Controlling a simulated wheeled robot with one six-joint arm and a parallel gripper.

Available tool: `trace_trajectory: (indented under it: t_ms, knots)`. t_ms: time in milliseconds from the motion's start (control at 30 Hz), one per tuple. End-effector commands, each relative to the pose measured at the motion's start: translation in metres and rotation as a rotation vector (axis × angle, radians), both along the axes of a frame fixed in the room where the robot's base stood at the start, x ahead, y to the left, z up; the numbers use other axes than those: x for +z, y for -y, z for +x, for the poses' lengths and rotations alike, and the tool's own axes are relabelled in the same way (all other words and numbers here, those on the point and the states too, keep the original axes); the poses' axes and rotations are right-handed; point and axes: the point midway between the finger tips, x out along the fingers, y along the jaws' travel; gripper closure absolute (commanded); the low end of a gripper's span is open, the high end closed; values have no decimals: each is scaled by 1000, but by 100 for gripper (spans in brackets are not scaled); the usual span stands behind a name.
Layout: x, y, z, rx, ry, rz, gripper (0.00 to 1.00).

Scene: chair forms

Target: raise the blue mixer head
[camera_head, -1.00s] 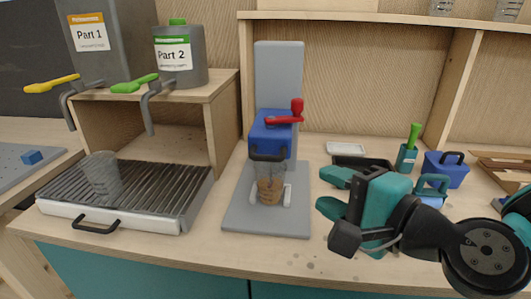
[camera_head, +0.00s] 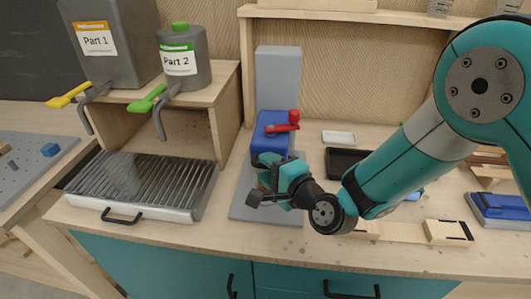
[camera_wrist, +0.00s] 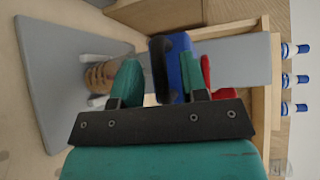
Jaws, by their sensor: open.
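The blue mixer head (camera_head: 268,134) is on the grey mixer stand (camera_head: 277,75), with a red lever (camera_head: 284,127) on its right side. In the wrist view the blue head (camera_wrist: 181,48) carries a black handle (camera_wrist: 159,68). My gripper (camera_head: 268,172) is open just in front of the head, and its body hides the handle and cup in the head view. In the wrist view my gripper (camera_wrist: 159,68) has one teal finger on each side of the handle; I cannot tell whether they touch it. A clear cup with brown contents (camera_wrist: 98,77) stands under the head.
A ribbed drip tray (camera_head: 145,184) and the Part 1 (camera_head: 105,45) and Part 2 (camera_head: 183,60) dispensers are on the left. A black tray (camera_head: 345,162) and white dish (camera_head: 339,138) lie right of the stand. A wooden shelf is behind.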

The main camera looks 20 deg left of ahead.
Motion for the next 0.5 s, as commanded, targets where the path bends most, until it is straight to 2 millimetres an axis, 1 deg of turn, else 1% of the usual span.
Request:
trace_trajectory:
  t_ms: [33,133,433,467,500]
  knots:
    - [1,-5,2,2,-1,0,60]
    - [0,-9,5,0,0,0,60]
    - [-2,-11,7,-1,-1,0,60]
    - [-2,-11,7,-1,0,0,62]
    - [-2,-11,7,-1,0,0,71]
